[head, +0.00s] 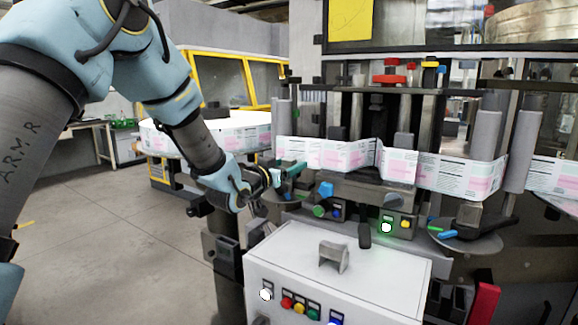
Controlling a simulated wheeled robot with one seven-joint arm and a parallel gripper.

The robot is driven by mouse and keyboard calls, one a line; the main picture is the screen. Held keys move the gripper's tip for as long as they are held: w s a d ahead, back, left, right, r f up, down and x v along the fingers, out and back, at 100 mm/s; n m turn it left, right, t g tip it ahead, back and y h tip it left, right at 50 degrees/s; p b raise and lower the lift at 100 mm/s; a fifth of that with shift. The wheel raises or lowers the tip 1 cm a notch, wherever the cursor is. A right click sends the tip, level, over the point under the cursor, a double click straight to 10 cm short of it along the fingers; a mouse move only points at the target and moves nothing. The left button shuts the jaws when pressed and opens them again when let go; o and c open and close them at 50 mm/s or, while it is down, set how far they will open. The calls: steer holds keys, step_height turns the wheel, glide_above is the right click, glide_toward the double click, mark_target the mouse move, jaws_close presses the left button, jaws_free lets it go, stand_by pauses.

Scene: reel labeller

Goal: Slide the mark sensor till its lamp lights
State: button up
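My arm reaches in from the upper left, and my gripper (288,178) is at the left end of the labeller's front, just below the label web (330,154). Its fingers are small and partly merge with teal and dark parts there, so I cannot tell whether they are open or touching anything. A blue knob (326,189) is just right of my gripper, on the machine front. A lamp (386,227) glows white-green further right, below the web. I cannot make out for sure which part is the mark sensor.
A white control box (340,268) with a handle, coloured buttons and a white-lit button (265,294) stands below the web. Upright rollers (520,150) and a round plate (470,242) are at the right. Open floor (110,240) lies at the left.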

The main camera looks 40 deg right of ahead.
steer(key=shift+a, duration=0.1)
steer(key=b+v, duration=0.4)
steer(key=v, duration=0.6)
steer(key=shift+a, duration=0.3)
